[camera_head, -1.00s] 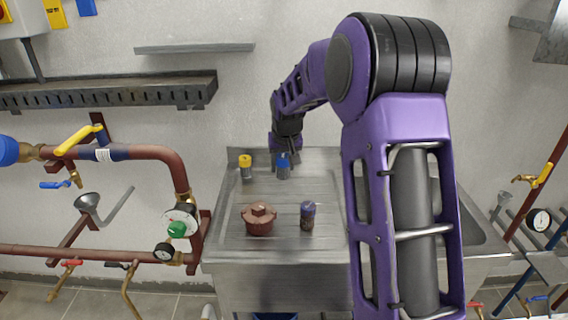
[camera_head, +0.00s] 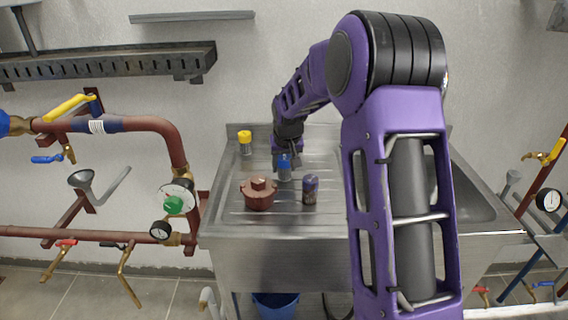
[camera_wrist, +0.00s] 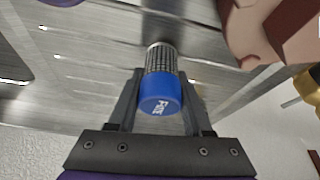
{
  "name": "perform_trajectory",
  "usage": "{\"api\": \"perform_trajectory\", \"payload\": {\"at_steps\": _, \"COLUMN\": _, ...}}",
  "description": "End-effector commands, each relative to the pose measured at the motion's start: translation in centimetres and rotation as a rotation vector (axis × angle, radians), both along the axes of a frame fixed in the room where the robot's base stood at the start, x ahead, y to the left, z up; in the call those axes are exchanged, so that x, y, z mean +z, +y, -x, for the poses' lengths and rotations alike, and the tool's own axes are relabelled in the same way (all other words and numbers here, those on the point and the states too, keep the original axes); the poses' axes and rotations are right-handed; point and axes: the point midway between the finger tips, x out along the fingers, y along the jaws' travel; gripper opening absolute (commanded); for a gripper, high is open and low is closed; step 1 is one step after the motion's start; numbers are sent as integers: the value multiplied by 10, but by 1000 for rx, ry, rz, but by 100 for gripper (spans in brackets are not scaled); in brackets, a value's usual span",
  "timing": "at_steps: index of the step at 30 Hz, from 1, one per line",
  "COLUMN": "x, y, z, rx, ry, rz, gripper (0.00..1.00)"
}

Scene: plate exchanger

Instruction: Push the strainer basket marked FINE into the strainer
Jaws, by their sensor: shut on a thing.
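The strainer basket marked FINE (camera_head: 284,168) has a blue cap and a grey mesh body. My gripper (camera_head: 285,152) is shut on it above the steel drainboard. In the wrist view, the basket (camera_wrist: 161,95) sits between my two fingers, its blue cap towards me with white lettering that seems to read FINE. Whether its far end touches the board cannot be told. A reddish-brown round body with a raised boss (camera_head: 259,194) stands on the drainboard in front and to the left of the basket. I cannot tell whether this is the strainer or its cover.
A yellow-capped basket (camera_head: 245,143) stands at the back left of the drainboard. A purple-capped basket (camera_head: 310,189) stands front right of the held one. Brown pipework with a gauge (camera_head: 177,197) and valves is at left. The sink bowl (camera_head: 468,195) is right, partly behind my arm.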

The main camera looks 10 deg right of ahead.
Motion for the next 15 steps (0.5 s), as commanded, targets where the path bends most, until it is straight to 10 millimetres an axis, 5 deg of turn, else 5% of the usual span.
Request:
{"api": "perform_trajectory", "payload": {"at_steps": 5, "x": 0, "y": 0, "z": 0, "rx": 0, "ry": 0, "rz": 0, "gripper": 0}}
{"api": "perform_trajectory", "payload": {"at_steps": 6, "x": 0, "y": 0, "z": 0, "rx": 0, "ry": 0, "rz": 0, "gripper": 55}}
{"api": "perform_trajectory", "payload": {"at_steps": 11, "x": 0, "y": 0, "z": 0, "rx": 0, "ry": 0, "rz": 0, "gripper": 84}}
{"api": "perform_trajectory", "payload": {"at_steps": 15, "x": 0, "y": 0, "z": 0, "rx": 0, "ry": 0, "rz": 0, "gripper": 85}}
